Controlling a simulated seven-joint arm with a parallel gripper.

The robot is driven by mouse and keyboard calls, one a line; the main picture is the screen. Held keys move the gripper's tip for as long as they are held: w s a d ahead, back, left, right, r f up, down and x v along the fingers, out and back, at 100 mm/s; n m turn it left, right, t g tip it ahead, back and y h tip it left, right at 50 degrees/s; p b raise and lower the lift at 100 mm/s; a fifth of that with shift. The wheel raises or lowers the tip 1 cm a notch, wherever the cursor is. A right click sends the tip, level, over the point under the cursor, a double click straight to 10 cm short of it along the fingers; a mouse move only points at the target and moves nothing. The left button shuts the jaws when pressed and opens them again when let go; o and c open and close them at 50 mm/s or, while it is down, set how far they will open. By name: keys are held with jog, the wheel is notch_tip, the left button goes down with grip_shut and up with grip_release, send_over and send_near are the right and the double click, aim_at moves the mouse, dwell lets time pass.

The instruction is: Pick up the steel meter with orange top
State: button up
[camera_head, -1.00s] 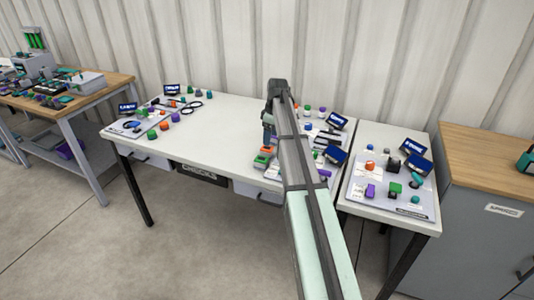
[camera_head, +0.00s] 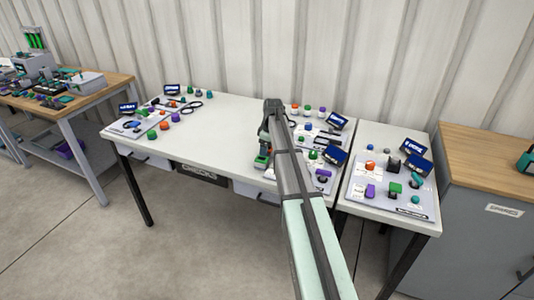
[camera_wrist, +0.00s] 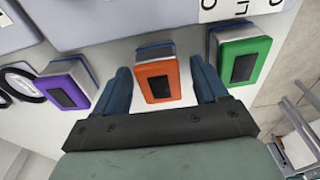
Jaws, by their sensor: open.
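The steel meter with the orange top (camera_wrist: 159,80) shows in the wrist view, with a dark screen on its orange face and a grey-blue body behind it. My gripper (camera_wrist: 165,82) is open, with one blue finger on each side of the orange meter and a visible gap on both sides.
A purple-topped meter (camera_wrist: 68,86) lies left of the orange one and a green-topped meter (camera_wrist: 243,60) right of it, close outside my fingers. The white table (camera_head: 220,130) has clear space left of my arm. Several small parts and screens stand right of it.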

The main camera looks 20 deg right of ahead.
jog(key=shift+c, duration=0.2)
jog(key=c, duration=1.1)
jog(key=shift+o, duration=0.2)
jog(key=shift+r, duration=0.1)
notch_tip(320, 180, up, 9)
jog(key=shift+f, duration=0.1)
jog(key=shift+d+r, duration=0.25)
jog(key=shift+r, duration=0.1)
jog(key=shift+s+d, duration=0.15)
jog(key=shift+d, duration=6.4)
jog(key=shift+s+d, duration=0.15)
jog(key=shift+d, duration=6.4)
